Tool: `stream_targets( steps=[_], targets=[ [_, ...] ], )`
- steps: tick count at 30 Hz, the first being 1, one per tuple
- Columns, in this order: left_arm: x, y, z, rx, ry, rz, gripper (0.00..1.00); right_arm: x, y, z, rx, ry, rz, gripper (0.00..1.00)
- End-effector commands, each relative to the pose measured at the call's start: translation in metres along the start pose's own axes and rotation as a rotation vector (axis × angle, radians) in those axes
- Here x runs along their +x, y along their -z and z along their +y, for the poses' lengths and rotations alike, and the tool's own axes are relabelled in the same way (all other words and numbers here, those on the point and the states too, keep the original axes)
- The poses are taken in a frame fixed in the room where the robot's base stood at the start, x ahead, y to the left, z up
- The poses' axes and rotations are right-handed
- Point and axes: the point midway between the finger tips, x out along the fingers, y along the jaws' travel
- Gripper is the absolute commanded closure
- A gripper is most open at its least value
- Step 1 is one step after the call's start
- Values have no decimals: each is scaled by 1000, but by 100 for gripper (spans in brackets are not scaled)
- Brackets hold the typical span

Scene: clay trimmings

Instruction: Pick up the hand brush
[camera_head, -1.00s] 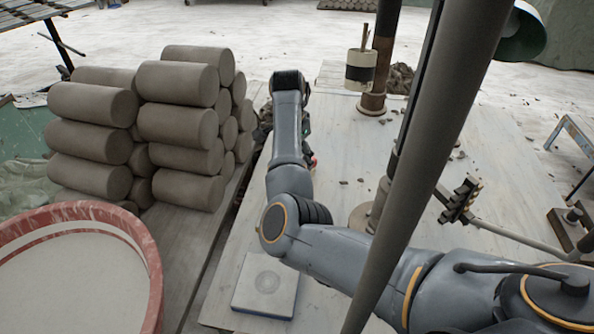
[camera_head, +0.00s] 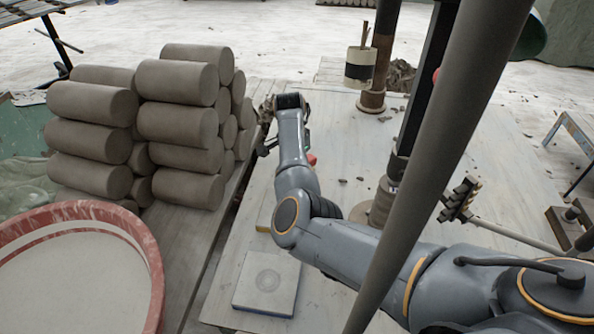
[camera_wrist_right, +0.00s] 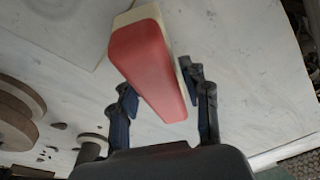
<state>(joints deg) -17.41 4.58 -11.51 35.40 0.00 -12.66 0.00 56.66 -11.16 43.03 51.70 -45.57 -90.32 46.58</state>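The hand brush shows in the right wrist view as a red, tapering body (camera_wrist_right: 146,62) with a cream layer along one side. It lies above the pale board surface, its narrow end between the two fingers of my right gripper (camera_wrist_right: 163,108). The fingers stand apart, with visible gaps to the brush. In the head view my right gripper (camera_head: 267,128) is over the board beside the stacked clay, partly hidden by my arm. My left gripper is not in view.
Stacked clay cylinders (camera_head: 178,123) stand left of my right gripper. A red-rimmed tub (camera_head: 150,262) is at lower left. A square slab (camera_head: 252,296) lies on the near board. A hanging striped pot (camera_head: 359,68) is farther back. A thick grey pole crosses the right side.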

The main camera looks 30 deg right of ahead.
Motion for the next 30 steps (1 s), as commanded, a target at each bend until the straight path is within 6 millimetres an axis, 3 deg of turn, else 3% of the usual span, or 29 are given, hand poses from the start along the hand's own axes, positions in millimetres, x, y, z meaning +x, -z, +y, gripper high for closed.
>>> stream_targets(
  steps=[1,6,14,20,30],
  targets=[
    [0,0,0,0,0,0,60,0,0,0,0,0,0,70],
    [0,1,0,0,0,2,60,0,0,0,0,0,0,100],
    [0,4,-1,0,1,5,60,-2,0,0,0,1,1,100],
    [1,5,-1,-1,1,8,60,-17,2,-1,0,3,3,100],
    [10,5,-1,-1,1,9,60,-90,12,-2,1,6,5,100]
  ],
)
